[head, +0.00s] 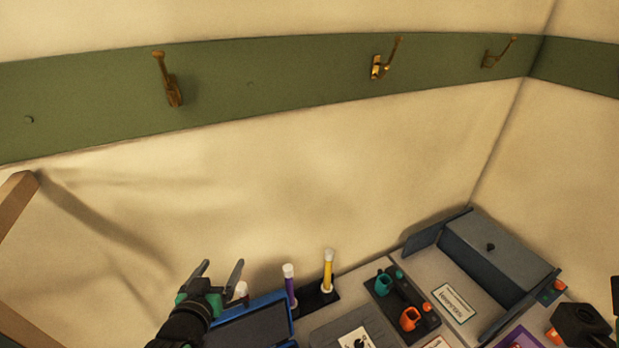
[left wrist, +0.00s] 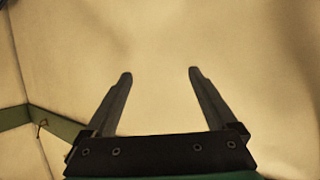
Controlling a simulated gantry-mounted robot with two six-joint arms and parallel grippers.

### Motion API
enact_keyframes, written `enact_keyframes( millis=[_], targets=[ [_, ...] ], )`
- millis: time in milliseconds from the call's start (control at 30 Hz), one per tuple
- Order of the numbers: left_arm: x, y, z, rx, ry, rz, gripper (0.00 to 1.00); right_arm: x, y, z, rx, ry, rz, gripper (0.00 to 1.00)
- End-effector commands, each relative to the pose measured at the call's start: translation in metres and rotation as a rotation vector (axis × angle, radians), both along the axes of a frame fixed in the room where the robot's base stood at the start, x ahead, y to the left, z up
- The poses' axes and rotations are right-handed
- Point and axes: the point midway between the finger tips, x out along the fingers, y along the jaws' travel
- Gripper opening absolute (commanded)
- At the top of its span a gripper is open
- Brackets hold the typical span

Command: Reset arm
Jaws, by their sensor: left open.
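My left gripper (head: 222,265) is raised at the lower left of the head view, in front of the cream wall. Its two fingers are spread apart with nothing between them. In the left wrist view the open fingers (left wrist: 160,73) point at the bare wall and touch nothing. My right gripper cannot be made out in either view.
A blue case (head: 252,308) lies beside my left gripper. Purple (head: 290,290) and yellow (head: 328,272) white-capped tubes stand close by. A green rail (head: 270,75) with brass hooks crosses the wall.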

Motion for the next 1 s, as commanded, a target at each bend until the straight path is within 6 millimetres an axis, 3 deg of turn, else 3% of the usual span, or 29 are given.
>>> enact_keyframes(
  millis=[33,100,267,300,400,500,600,700,1000],
  targets=[
    [0.006,-0.007,0.046,0.005,-0.094,-0.013,0.91,0.0,0.0,0.0,0.0,0.0,0.0,0.5],
    [0.006,-0.017,0.108,0.009,-0.224,-0.03,0.91,0.0,0.0,0.0,0.0,0.0,0.0,0.5],
    [-0.021,-0.037,0.247,0.017,-0.528,-0.065,0.91,0.0,0.0,0.0,0.0,0.0,0.0,0.5],
    [-0.035,-0.041,0.28,0.018,-0.606,-0.073,0.91,0.0,0.0,0.0,0.0,0.0,0.0,0.5],
    [-0.079,-0.049,0.355,0.02,-0.803,-0.087,0.91,0.0,0.0,0.0,0.0,0.0,0.0,0.5],
    [-0.128,-0.052,0.409,0.024,-0.977,-0.092,0.91,0.0,0.0,0.0,0.0,0.0,0.0,0.5],
    [-0.169,-0.05,0.439,0.03,-1.099,-0.09,0.91,0.0,0.0,0.0,0.0,0.0,0.0,0.5],
    [-0.192,-0.049,0.448,0.036,-1.16,-0.088,0.91,0.0,0.0,0.0,0.0,0.0,0.0,0.5],
    [-0.196,-0.049,0.45,0.046,-1.175,-0.085,0.91,0.0,0.0,0.0,0.0,0.0,0.0,0.5]
  ],
)
